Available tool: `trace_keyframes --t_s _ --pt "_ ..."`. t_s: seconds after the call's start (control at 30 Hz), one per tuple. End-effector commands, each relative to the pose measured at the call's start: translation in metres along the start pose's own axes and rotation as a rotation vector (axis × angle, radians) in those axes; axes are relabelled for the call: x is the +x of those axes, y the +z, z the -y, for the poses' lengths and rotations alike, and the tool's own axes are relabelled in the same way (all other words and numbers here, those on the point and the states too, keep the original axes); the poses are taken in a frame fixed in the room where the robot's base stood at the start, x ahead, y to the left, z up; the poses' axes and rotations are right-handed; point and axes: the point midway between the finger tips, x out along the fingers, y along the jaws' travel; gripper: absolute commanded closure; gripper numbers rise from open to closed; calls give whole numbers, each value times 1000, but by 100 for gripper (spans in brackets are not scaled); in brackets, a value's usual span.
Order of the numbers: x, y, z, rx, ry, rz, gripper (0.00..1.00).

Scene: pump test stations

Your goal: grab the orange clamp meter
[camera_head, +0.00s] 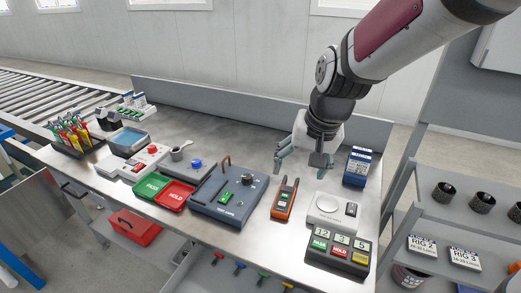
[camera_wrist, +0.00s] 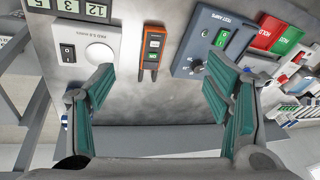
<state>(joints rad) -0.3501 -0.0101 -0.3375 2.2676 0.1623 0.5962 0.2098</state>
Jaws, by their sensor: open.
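The orange clamp meter (camera_head: 284,199) lies on the metal bench between the blue test unit and the white device with a round disc. It has an orange body, a dark face with a green patch, and dark jaws pointing toward the back. In the wrist view the clamp meter (camera_wrist: 153,50) shows beyond the fingertips, between the two fingers. My gripper (camera_head: 300,160) is open and empty above the bench, behind the clamp meter. Its teal-padded fingers (camera_wrist: 165,80) are spread wide and apart from the meter.
The blue test unit (camera_head: 222,205) is left of the meter. The white disc device (camera_head: 331,211) and a display box (camera_head: 339,247) are to its right. A blue box (camera_head: 357,167) stands behind them. Red (camera_head: 175,196) and green trays lie farther left. Bare bench lies behind the meter.

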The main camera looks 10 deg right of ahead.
Motion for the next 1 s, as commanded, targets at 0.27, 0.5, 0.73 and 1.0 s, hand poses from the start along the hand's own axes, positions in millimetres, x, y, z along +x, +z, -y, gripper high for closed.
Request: trace_keyframes --t_s 0.27,0.5,0.73,1.0 --pt "93 -48 10 103 131 -54 28" --pt "142 -72 11 126 217 -135 28" --pt "164 -80 7 131 239 -163 28" --pt "212 -87 -6 132 239 -160 28"
